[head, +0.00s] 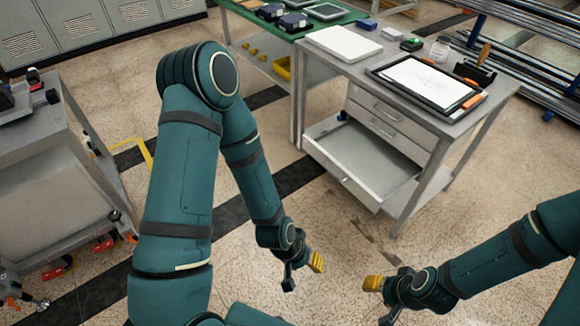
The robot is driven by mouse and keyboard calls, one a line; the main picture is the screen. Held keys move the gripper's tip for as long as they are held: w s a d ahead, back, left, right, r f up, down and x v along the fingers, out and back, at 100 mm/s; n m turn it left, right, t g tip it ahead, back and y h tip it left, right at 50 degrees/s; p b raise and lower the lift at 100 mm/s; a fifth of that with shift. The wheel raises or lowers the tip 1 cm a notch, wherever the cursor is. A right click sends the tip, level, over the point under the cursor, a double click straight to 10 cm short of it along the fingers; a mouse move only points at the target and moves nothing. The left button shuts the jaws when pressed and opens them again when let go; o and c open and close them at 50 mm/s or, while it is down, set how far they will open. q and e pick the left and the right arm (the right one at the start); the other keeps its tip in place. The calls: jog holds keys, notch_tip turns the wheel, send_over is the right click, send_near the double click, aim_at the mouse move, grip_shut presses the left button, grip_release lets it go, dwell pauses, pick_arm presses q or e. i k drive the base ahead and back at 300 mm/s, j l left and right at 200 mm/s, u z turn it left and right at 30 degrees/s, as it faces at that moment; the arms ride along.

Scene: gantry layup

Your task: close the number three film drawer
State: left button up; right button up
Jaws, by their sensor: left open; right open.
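A grey drawer unit sits under the grey-topped desk (462,122). Its lowest drawer (345,178) is pulled well out, and its inside looks empty. The two drawers above it, the top one (372,108) and the middle one (383,132), are shut. I cannot read any number on the fronts. My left gripper (303,274) is open and empty over the floor, in front of the open drawer and apart from it. My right gripper (381,299) is open and empty, lower and to the right, also apart from the drawer.
A green-topped table (262,18) stands behind. A grey cart (42,150) is at left. Floor before the drawer is clear.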

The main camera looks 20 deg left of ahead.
aim_at(369, 168)
jog(key=u, duration=0.35)
jog(key=i+l, duration=0.15)
jog(key=l, duration=0.2)
jog(key=i+l, duration=0.15)
jog(key=l, duration=0.25)
jog(key=i+l+z, duration=0.1)
jog(key=l, duration=0.25)
jog(key=i, duration=0.1)
